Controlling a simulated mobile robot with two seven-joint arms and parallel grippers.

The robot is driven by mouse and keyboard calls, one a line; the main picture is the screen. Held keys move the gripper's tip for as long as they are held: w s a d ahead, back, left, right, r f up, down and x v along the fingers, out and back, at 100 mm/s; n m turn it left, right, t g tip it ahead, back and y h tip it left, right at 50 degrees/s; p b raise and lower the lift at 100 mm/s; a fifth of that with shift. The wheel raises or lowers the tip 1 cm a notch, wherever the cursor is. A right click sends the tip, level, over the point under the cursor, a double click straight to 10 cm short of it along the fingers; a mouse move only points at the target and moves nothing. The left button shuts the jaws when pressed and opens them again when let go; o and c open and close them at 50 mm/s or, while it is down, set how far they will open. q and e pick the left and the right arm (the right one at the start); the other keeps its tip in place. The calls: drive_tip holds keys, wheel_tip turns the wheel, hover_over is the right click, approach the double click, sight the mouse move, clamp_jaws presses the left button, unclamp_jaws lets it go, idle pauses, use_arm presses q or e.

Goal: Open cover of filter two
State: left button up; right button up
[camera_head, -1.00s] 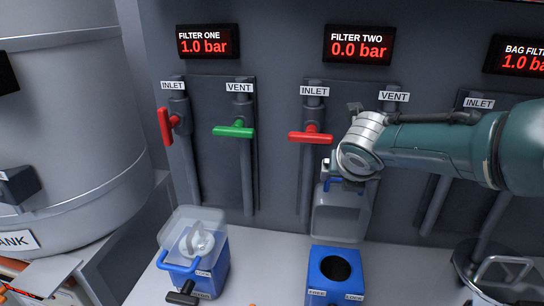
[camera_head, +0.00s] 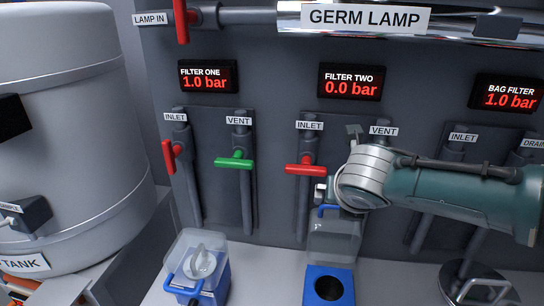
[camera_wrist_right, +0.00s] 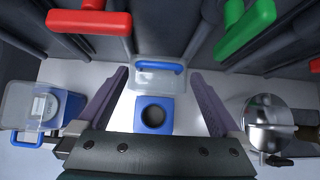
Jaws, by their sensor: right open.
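Filter two is a blue housing (camera_head: 328,287) with a dark round opening in its top. Its clear cover (camera_head: 334,246) is swung up and stands open behind the opening, against the panel side. The cover's blue handle (camera_head: 328,211) is at its upper edge, and it also shows in the right wrist view (camera_wrist_right: 158,66). My right gripper (camera_wrist_right: 158,90) is open and empty, its fingers apart on either side of the cover and housing in that view. In the head view my right arm hides the fingers. My left gripper is not in view.
Filter one (camera_head: 198,272), with its clear cover down, stands to the left. A round metal lid (camera_wrist_right: 270,122) is to the right. The red inlet handle (camera_head: 306,170) and the green vent handle (camera_wrist_right: 245,28) stick out from the panel above. The filter two display (camera_head: 350,82) reads 0.0 bar.

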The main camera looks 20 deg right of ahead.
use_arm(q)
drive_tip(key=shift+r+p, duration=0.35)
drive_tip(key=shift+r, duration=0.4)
use_arm(e)
drive_tip(key=v, duration=0.2)
drive_tip(key=shift+s+a+r, duration=0.15)
drive_tip(key=shift+s+r, duration=0.05)
drive_tip(key=s+a+f+m+g+y, duration=0.2)
drive_tip(key=s+a+m+y, duration=0.1)
drive_tip(key=s+a+m, duration=0.9)
drive_tip(key=s+d+r+m+g+y, duration=0.1)
drive_tip(key=s+r+m, duration=0.3)
drive_tip(key=s+m, duration=0.4)
drive_tip(key=s+d+r+m+g+y, duration=0.1)
drive_tip(key=s+r+m, duration=0.2)
drive_tip(key=s+m, duration=0.5)
use_arm(q)
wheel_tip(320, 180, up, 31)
drive_tip(key=p, duration=3.1)
use_arm(e)
wheel_tip(320, 180, up, 31)
drive_tip(key=shift+f, duration=0.25)
